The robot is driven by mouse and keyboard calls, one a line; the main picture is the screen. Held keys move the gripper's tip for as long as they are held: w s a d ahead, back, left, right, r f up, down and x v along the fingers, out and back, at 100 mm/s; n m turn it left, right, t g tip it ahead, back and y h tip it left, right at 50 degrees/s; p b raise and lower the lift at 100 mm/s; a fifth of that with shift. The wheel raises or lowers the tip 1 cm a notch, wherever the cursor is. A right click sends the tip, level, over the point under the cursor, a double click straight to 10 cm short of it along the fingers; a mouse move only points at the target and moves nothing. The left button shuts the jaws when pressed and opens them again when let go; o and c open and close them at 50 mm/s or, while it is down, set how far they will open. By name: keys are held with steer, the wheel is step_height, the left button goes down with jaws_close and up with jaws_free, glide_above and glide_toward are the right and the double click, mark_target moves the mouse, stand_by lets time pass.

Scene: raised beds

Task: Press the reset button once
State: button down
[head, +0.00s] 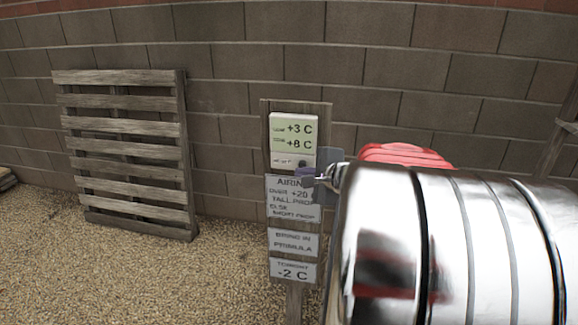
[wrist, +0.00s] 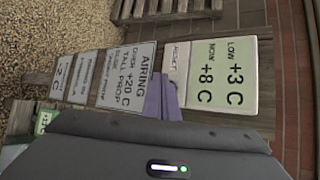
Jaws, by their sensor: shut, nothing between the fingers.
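A pale display panel (head: 293,130) reading +3 C and +8 C is fixed near the top of a wooden post. It also shows, turned sideways, in the wrist view (wrist: 222,75). Its lower strip bears a reset label (head: 281,161), with a small dark round spot beside it that looks like the reset button (head: 302,163). My gripper (head: 305,177) is shut and empty, in front of the panel's lower edge, just below that spot. In the wrist view its purple fingers (wrist: 162,82) point at the reset strip and hide the button. I cannot tell whether they touch.
Below the panel hang an airing sign (head: 293,200), a primula sign (head: 294,244) and a -2 C sign (head: 293,271). A wooden pallet (head: 125,145) leans on the block wall (head: 230,60) at left. Gravel (head: 130,275) in front is open. A red object (head: 405,153) shows behind my arm.

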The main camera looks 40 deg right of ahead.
steer(key=shift+w+d, duration=0.1)
steer(key=shift+w+d, duration=0.2)
steer(key=shift+d, duration=0.05)
steer(key=shift+w+d+r, duration=0.1)
steer(key=shift+w+d, duration=0.2)
steer(key=shift+d, duration=0.1)
stand_by(1.4)
stand_by(0.4)
steer(key=shift+s+a, duration=0.6)
steer(key=shift+a, duration=0.15)
steer(key=s+a, duration=0.1)
steer(key=a, duration=0.1)
steer(key=s+a, duration=0.2)
stand_by(0.5)
stand_by(0.6)
